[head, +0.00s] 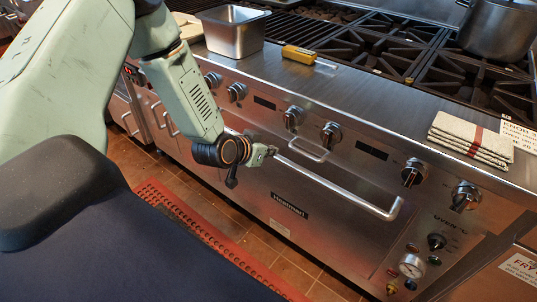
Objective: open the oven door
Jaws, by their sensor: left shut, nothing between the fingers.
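The oven door (318,225) is a steel panel on the front of the range, with a dark name plate in its middle. It looks shut. Its long bar handle (345,191) runs across the top of the door. My left gripper (270,151) is shut and empty, by the handle's left part. I cannot tell whether its fingertips touch the bar. The wrist hides the handle's left end. My right gripper is not in view.
Control knobs (331,134) line the panel above the handle. A steel pan (234,32), a yellow object (299,54), folded towels (469,139) and a pot (499,27) stand on top. A red mat (205,232) lies on the tiled floor.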

